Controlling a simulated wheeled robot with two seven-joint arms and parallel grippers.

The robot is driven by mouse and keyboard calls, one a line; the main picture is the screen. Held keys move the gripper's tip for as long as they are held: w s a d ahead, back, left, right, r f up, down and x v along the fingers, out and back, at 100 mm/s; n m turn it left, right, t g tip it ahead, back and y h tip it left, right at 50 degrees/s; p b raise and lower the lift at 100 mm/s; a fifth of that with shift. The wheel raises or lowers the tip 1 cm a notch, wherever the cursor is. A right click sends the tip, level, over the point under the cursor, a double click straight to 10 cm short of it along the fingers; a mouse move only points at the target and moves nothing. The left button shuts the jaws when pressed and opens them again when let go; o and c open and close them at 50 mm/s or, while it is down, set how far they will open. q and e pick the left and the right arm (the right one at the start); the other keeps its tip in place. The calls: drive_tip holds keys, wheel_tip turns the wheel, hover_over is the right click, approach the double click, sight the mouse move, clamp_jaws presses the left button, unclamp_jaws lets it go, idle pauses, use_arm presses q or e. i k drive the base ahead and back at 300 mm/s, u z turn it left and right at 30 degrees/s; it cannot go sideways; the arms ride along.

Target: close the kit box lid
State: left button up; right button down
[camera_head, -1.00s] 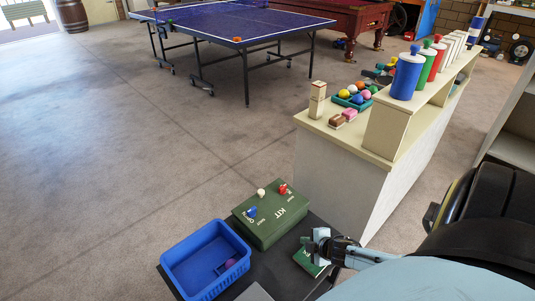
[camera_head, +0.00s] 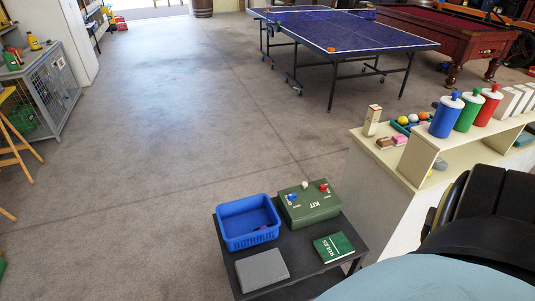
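The green kit box (camera_head: 310,207) stands on a low dark table (camera_head: 303,263), beside a blue basket. Its top face, lettered KIT, looks flat and level, and I see no open gap at its edges. A blue, a white and a red small piece stand on or at the back of that top. Neither my left nor my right gripper is in view.
The blue basket (camera_head: 249,240) holds a small dark item. A grey flat case (camera_head: 262,270) and a green rules book (camera_head: 334,247) lie in front. A cream counter (camera_head: 398,185) stands close at right. Open floor lies to the left.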

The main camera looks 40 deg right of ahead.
sight(309, 201)
drive_tip(key=u, duration=0.5)
drive_tip(key=k, duration=0.75)
drive_tip(key=u, duration=0.45)
drive_tip(key=i, duration=2.3)
drive_tip(key=z, duration=0.8)
drive_tip(key=i, duration=2.3)
drive_tip(key=z, duration=1.8)
drive_tip(key=i, duration=1.25)
drive_tip(key=z, duration=1.85)
drive_tip(key=i, duration=1.3)
drive_tip(key=z, duration=0.45)
